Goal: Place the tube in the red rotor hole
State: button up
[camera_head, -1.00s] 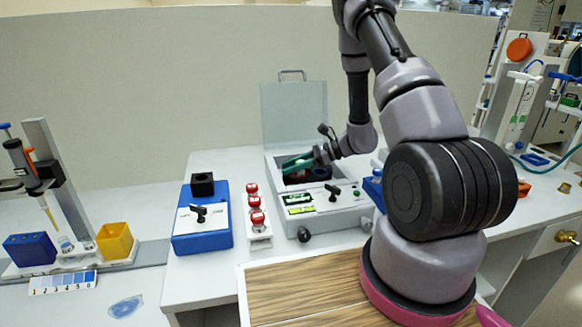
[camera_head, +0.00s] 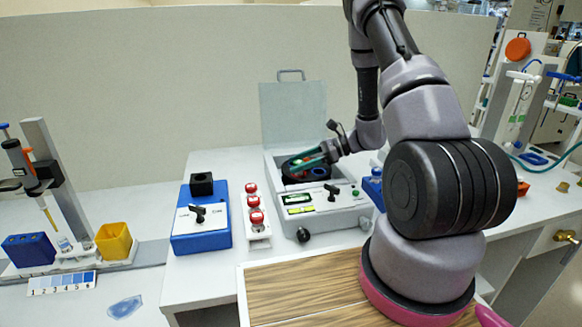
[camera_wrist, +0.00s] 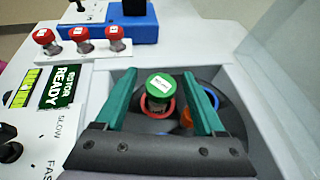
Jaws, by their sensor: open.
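The centrifuge (camera_head: 310,207) stands with its lid up, and its dark rotor (camera_head: 291,171) shows in the open bowl. In the wrist view, a tube with a green cap (camera_wrist: 160,87) stands upright in the rotor's red-ringed hole (camera_wrist: 157,110), its cap above the ring. My gripper (camera_wrist: 159,74) is open, with one teal finger on each side of the capped tube and gaps visible between. In the head view my gripper (camera_head: 307,160) is over the bowl; the tube cannot be made out there.
An orange ring (camera_wrist: 186,118) and a blue ring (camera_wrist: 212,98) mark other rotor holes. The raised lid (camera_head: 293,113) stands behind the bowl. A rack with red-capped tubes (camera_head: 257,222) and a blue device (camera_head: 203,228) stand to the left.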

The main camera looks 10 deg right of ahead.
jog(key=v, duration=0.9)
jog(key=s+a+r+n+g+h, duration=0.1)
jog(key=s+a+r+n+h, duration=0.2)
jog(key=r, duration=0.5)
jog(key=s+a+r+n+g+h, duration=0.1)
jog(key=s+a+r+n+g, duration=0.15)
jog(key=s+r+n, duration=0.4)
jog(key=s+r+n+t+h, duration=0.6)
jog(key=s+r, duration=0.5)
jog(key=r, duration=0.4)
jog(key=shift+d+r+n+t+h, duration=0.2)
jog(key=shift+r+n+t+h, duration=0.3)
jog(key=shift+t, duration=0.45)
jog(key=shift+s+d+f+m, duration=0.1)
jog(key=shift+s+m, duration=0.05)
jog(key=shift+m, duration=0.1)
